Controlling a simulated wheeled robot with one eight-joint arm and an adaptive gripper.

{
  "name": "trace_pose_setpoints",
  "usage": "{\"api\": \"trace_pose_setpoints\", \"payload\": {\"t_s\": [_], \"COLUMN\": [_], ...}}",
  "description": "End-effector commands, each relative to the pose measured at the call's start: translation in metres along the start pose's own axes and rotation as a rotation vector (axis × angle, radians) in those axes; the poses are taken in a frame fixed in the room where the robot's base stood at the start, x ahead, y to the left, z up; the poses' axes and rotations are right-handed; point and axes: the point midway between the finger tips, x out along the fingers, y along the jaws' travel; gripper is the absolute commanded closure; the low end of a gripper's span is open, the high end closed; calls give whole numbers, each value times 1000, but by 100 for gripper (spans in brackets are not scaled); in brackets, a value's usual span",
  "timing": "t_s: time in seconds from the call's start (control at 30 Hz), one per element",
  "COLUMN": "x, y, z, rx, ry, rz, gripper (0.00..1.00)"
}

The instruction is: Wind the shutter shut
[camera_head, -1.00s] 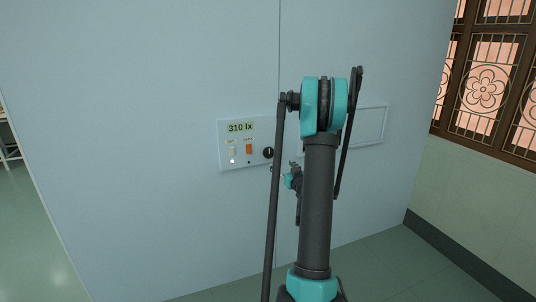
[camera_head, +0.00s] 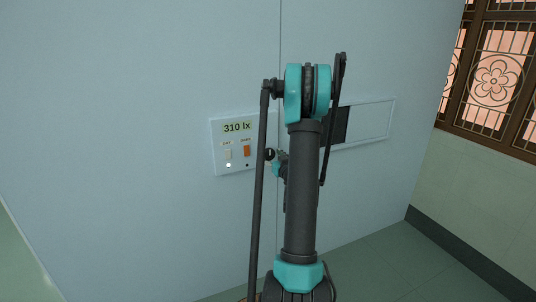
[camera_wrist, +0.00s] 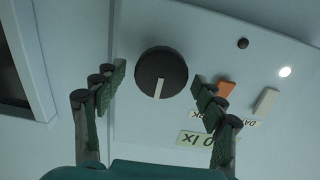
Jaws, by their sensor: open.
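The round black knob (camera_wrist: 161,74) with a white pointer line sits on the white control panel (camera_wrist: 190,35). In the wrist view it lies between the two fingertips of my open gripper (camera_wrist: 159,79), with a gap visible on each side. In the head view the knob (camera_head: 270,154) is at the panel's right edge, and my gripper (camera_head: 279,164) is close to it, partly hidden by my arm. The framed shutter window (camera_head: 372,122) is to the right of the panel. Its left part shows dark and its right part pale; my arm hides its left end.
The panel carries a 310 lx display (camera_head: 238,127), a pale switch (camera_head: 227,154) with a lit lamp below, and an orange switch (camera_head: 247,151) close to the fingers. A barred window (camera_head: 497,75) is at the right. Floor shows at lower right.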

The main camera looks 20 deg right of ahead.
Motion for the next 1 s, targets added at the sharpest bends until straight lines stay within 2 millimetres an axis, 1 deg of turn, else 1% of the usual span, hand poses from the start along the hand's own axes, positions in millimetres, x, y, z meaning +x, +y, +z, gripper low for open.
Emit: {"api": "trace_pose_setpoints", "payload": {"t_s": [0.13, 0.17, 0.53, 0.77, 1.0], "x": [0, 0, 0, 0, 0], "y": [0, 0, 0, 0, 1], "z": [0, 0, 0, 0, 0], "rx": [0, 0, 0, 16, 118], "ry": [0, 0, 0, 0, 0], "rz": [0, 0, 0, 0, 0], "gripper": [29, 32, 78, 78, 78]}}
